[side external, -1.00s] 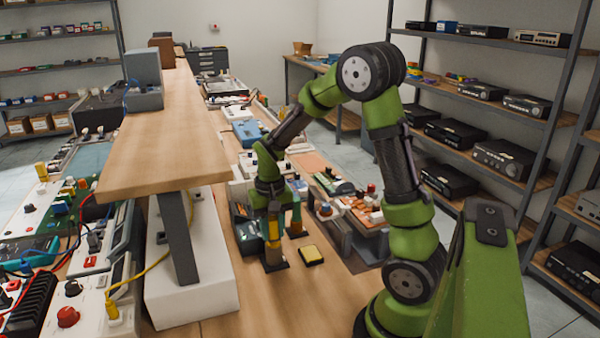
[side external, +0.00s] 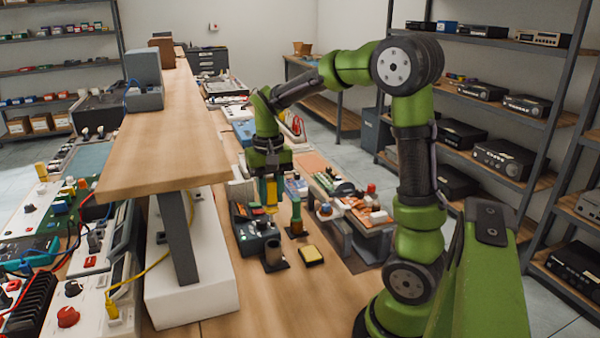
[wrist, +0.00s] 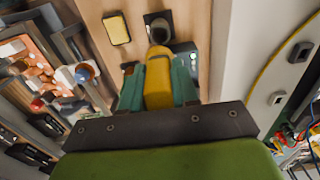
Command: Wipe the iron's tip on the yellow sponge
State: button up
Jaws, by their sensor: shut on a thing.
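My gripper (side external: 270,192) is shut on the yellow handle of the iron (wrist: 158,80), between teal fingers in the wrist view. The iron hangs roughly upright above the dark round stand (side external: 274,256), which also shows in the wrist view (wrist: 158,30). The iron's tip is not clear in either view, and I cannot tell whether it is out of the stand. The yellow sponge (side external: 311,254) lies in a dark tray on the table, right of the stand; the wrist view shows it left of the stand (wrist: 117,28). The iron and sponge are apart.
A dark station box (side external: 257,234) stands just behind the stand. A slim teal-and-orange upright thing (side external: 296,220) stands behind the sponge. A raised shelf of parts (side external: 350,210) is to the right; a wooden ledge (side external: 165,150) runs along the left.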

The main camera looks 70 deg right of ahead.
jog(key=shift+o, duration=1)
grip_shut()
jog(key=s+d+f, duration=0.4)
jog(key=s+d, duration=0.1)
jog(key=s, duration=0.2)
jog(key=shift+s+d, duration=0.3)
jog(key=shift+s, duration=0.1)
jog(key=shift+r, duration=0.1)
